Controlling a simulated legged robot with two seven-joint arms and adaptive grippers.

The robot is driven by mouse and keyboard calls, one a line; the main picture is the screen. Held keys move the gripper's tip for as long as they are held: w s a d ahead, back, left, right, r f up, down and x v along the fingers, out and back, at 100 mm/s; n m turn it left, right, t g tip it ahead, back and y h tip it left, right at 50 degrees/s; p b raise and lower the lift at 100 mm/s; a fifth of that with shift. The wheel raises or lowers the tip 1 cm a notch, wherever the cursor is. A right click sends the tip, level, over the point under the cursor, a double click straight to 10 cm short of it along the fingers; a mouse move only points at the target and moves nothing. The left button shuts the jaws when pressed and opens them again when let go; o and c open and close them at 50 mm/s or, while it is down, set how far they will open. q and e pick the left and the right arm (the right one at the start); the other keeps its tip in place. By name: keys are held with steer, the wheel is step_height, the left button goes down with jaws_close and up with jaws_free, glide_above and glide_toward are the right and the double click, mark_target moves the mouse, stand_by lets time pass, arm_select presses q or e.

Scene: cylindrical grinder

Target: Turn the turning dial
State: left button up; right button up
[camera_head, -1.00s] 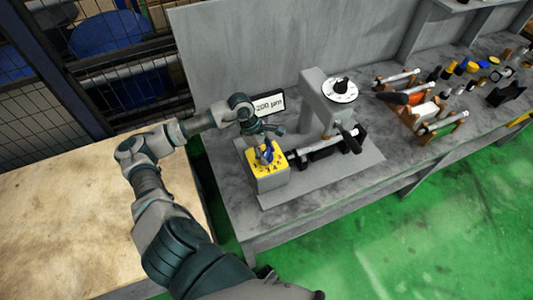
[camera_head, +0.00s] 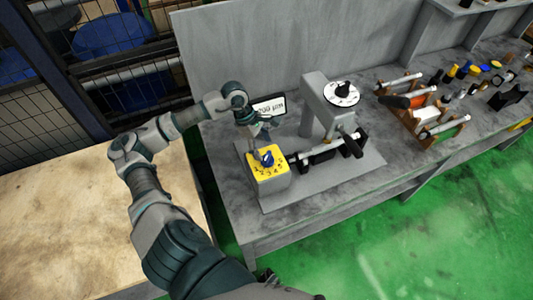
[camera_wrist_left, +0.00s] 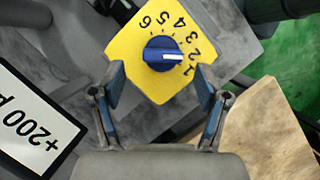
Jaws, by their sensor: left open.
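The turning dial (camera_head: 267,158) is a blue knob on the yellow numbered top of a small box (camera_head: 270,181) on the grey bench. In the left wrist view the dial (camera_wrist_left: 162,53) has a white mark pointing right, near the numbers 1 and 2. My left gripper (camera_head: 254,150) is above and just behind the dial. In the left wrist view its open fingers (camera_wrist_left: 160,90) stand apart on either side of the yellow face's near corner, with the dial ahead of them and untouched. My right gripper is not in view.
A display reading 200 µm (camera_head: 270,107) stands behind the dial. The grinder (camera_head: 325,110) with a white disc is to its right. Racks of tools (camera_head: 415,100) sit further right on the bench. A wooden tabletop (camera_head: 60,220) is at left.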

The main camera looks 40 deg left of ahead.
arm_select(q)
steer(key=v, duration=0.7)
stand_by(0.4)
